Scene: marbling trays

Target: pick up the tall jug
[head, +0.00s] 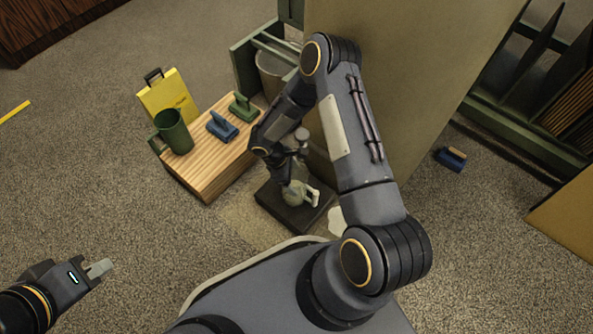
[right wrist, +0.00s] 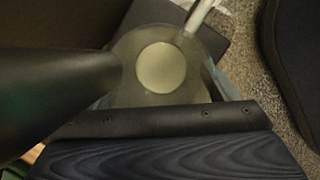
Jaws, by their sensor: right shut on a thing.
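The tall jug (head: 296,194) is a pale grey-green, see-through vessel with a white handle. In the head view it is upright over a dark square base (head: 283,217); I cannot tell whether it touches it. My right gripper (head: 287,178) reaches down from above and is shut on the jug, partly hiding it. In the right wrist view I look down on the jug (right wrist: 118,97), with a pale round area inside and its light handle at the top, between dark gripper parts. My left gripper (head: 100,268) is at the lower left, away from everything; its finger gap is unclear.
A wooden block (head: 200,172) left of the base bears a dark green handled vessel (head: 176,133), a blue tool (head: 221,127) and a green tool (head: 243,108). A yellow bag (head: 168,98) stands behind. A large tan panel (head: 410,90) rises on the right. The left floor is mostly clear.

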